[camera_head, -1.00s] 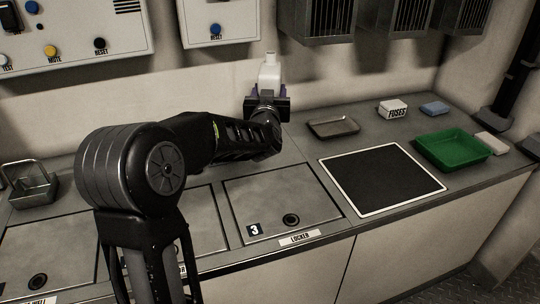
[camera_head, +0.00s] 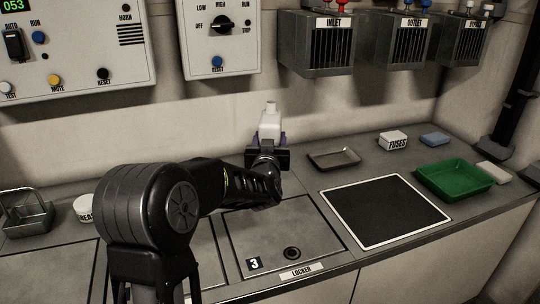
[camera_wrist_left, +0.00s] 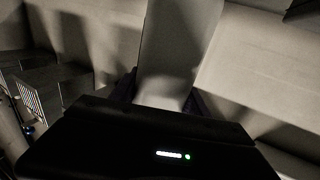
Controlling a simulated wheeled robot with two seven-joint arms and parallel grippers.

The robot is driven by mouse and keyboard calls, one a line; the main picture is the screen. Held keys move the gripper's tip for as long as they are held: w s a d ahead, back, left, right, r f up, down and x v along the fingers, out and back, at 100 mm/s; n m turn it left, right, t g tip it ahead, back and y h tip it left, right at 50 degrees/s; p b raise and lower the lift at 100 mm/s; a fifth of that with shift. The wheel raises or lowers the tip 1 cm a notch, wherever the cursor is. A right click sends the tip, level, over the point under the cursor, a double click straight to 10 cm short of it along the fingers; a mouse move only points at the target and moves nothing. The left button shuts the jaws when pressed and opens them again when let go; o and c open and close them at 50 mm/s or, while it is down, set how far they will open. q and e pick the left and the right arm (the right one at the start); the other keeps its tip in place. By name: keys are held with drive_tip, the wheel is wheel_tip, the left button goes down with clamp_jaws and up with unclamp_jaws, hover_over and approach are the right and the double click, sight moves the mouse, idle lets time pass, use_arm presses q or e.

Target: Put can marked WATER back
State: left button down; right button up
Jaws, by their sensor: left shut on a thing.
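A white can (camera_head: 270,123) with a narrow neck and cap is held upright near the wall, at the back of the counter. No lettering on it can be read from here. My left gripper (camera_head: 269,141) is shut on its lower part, with purple fingers on both sides. In the left wrist view, the pale can (camera_wrist_left: 178,45) rises from between the fingers of the gripper (camera_wrist_left: 165,98). The can's base is hidden behind the gripper, so I cannot tell whether it touches the counter. My right gripper is not in view.
A shallow metal tray (camera_head: 333,158), a FUSES box (camera_head: 393,139), a blue block (camera_head: 434,139) and a green tray (camera_head: 455,179) lie to the right. A white-framed dark mat (camera_head: 384,211) is bare. A round jar (camera_head: 84,207) and metal basket (camera_head: 27,216) stand left. The INLET housing (camera_head: 316,43) hangs above.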

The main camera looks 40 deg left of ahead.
use_arm(q)
drive_tip(key=shift+f+b, duration=0.75)
drive_tip(key=shift+f, duration=1.65)
drive_tip(key=shift+f, duration=0.1)
drive_tip(key=c, duration=1)
unclamp_jaws()
drive_tip(key=shift+f, duration=0.1)
drive_tip(key=o, duration=0.5)
drive_tip(key=shift+r, duration=0.2)
drive_tip(key=shift+s+d, duration=0.1)
drive_tip(key=shift+s, duration=0.05)
drive_tip(key=shift+p+v, duration=1)
drive_tip(key=shift+v, duration=4.9)
